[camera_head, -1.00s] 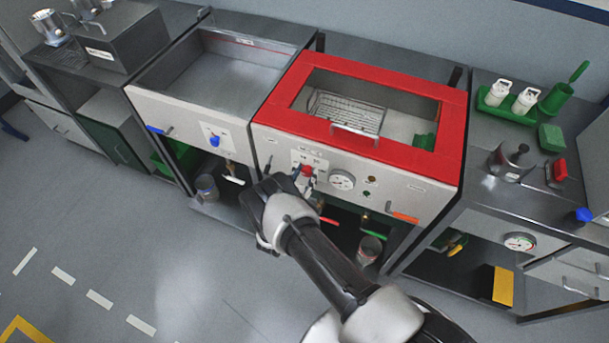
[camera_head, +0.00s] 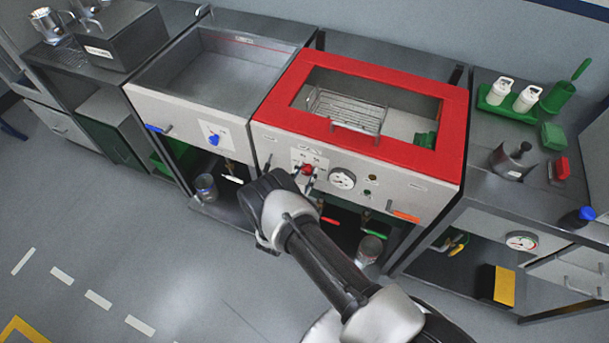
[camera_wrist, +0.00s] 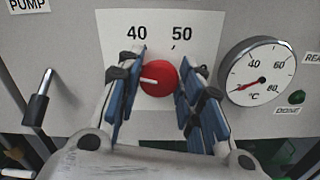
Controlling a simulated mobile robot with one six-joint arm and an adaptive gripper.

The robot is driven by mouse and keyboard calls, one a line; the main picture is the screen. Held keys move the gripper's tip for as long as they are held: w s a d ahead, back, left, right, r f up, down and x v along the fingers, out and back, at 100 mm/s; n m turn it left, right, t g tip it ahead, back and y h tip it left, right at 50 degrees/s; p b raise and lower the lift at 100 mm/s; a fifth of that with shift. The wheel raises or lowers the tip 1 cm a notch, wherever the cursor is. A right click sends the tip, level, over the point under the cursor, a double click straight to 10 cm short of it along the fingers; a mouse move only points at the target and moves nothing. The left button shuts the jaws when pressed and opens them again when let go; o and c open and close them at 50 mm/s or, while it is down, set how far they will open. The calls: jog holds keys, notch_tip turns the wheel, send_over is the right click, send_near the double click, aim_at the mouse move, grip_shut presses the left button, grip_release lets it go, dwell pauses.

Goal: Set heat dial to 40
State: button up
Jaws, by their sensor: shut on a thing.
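The red heat dial (camera_wrist: 158,78) is on the pale front panel, with a white pointer mark directed left. The labels 40 (camera_wrist: 136,32) and 50 (camera_wrist: 182,32) are printed above it, at upper left and upper right. The pointer lies below the 40 label's direction. My gripper (camera_wrist: 160,90) is shut on the dial, with one blue-padded finger on each side. Any labels beside or below the dial are hidden by the fingers. In the head view the dial (camera_head: 308,169) shows beneath the red-rimmed bath (camera_head: 455,120), with my gripper (camera_head: 306,180) at it.
A round °C gauge (camera_wrist: 258,75) is close to the right of the dial. A black lever (camera_wrist: 36,107) under a PUMP label (camera_wrist: 27,4) is to the left. A neighbouring unit has a blue dial (camera_head: 214,140).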

jog(key=m+b, duration=0.2)
jog(key=m, duration=0.3)
jog(key=shift+d+f, duration=0.1)
jog(key=shift+m+b, duration=0.6)
jog(key=shift+m, duration=1.5)
jog(key=o, duration=1)
jog(key=shift+o, duration=0.2)
jog(key=v, duration=1.2)
